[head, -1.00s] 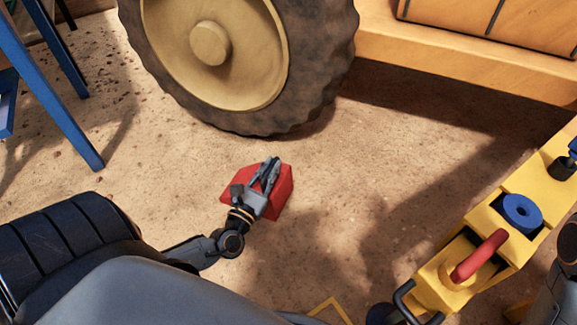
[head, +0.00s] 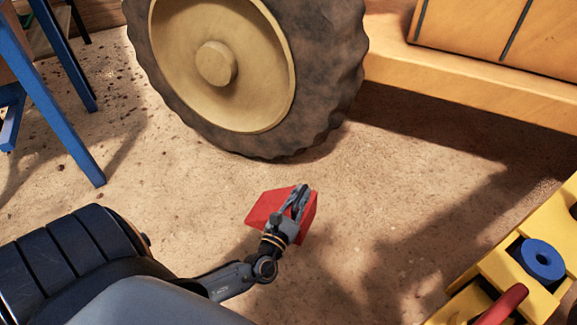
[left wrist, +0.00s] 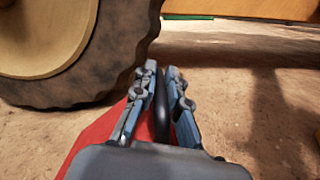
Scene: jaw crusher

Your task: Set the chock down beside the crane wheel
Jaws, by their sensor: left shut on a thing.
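The red chock (head: 268,207) is held in my left gripper (head: 302,192), below and a little right of the crane wheel in the head view. In the left wrist view the chock (left wrist: 92,143) shows under the left gripper (left wrist: 163,72), whose fingers stand either side of a dark bar that looks like a handle (left wrist: 161,105). The crane wheel (head: 217,65), a dark tyre with a cream hub, stands on the ground at the top. It also fills the upper left of the wrist view (left wrist: 100,80). A gap of bare ground separates chock and wheel. My right gripper is not in view.
The yellow crane body (head: 470,85) extends right of the wheel. Blue legs (head: 68,120) stand at the left. A yellow unit with a blue disc (head: 541,260) and a red handle (head: 503,305) is at the lower right. Sandy ground (head: 400,190) between them is clear.

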